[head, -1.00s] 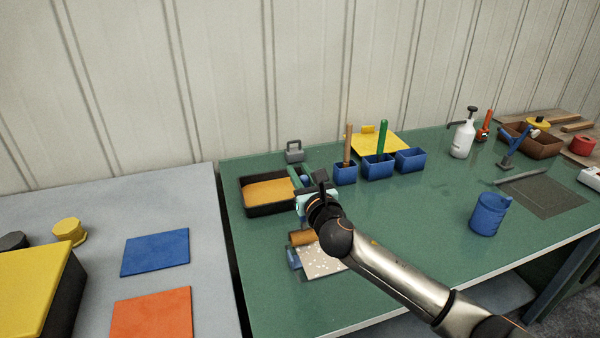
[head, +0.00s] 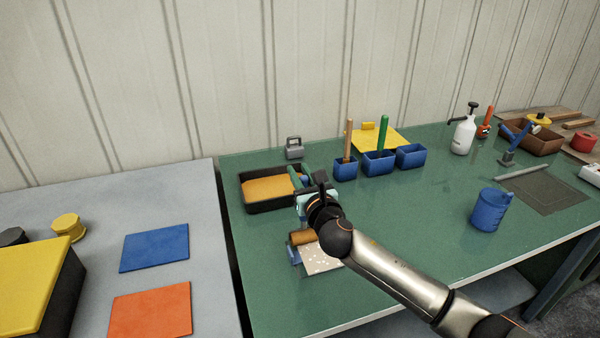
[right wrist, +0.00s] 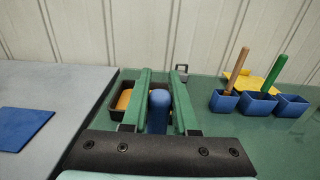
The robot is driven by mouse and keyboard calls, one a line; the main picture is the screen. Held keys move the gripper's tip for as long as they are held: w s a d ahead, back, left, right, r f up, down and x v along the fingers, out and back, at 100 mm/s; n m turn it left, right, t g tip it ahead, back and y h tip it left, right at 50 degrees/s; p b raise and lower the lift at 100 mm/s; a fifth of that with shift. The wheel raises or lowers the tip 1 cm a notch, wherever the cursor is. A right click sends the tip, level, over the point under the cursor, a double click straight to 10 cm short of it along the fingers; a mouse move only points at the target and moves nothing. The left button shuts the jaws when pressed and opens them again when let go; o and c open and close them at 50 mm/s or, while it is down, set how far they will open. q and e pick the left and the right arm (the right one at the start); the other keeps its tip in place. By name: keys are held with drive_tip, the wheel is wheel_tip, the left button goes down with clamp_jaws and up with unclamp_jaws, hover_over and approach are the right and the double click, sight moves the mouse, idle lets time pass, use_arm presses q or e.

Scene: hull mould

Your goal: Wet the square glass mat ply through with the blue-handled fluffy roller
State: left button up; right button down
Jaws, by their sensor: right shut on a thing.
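The glass mat ply (head: 322,259) is a pale, speckled square on the green bench, partly hidden by my right forearm and the roller. The roller's amber fluffy sleeve (head: 302,237) is over the mat's far left edge; I cannot tell whether it touches. My right gripper (head: 303,190) is above and beyond the sleeve, shut on the roller's blue handle (right wrist: 159,108), which stands between the fingers in the right wrist view. A small blue piece (head: 294,256) shows at the mat's left edge. My left gripper is out of view.
A black tray of amber resin (head: 268,189) stands behind left, with a grey weight (head: 294,148) beyond. Blue bins (head: 378,164) stand behind right. A blue can (head: 490,210) is further right. The bench between can and mat is clear. A grey table (head: 80,190) adjoins at left.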

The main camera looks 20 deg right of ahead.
idle(0.8)
drive_tip(key=shift+d+p, duration=0.35)
drive_tip(key=shift+p, duration=0.2)
wheel_tip(320, 180, up, 7)
drive_tip(key=p, duration=0.4)
drive_tip(key=shift+p, duration=0.4)
idle(0.5)
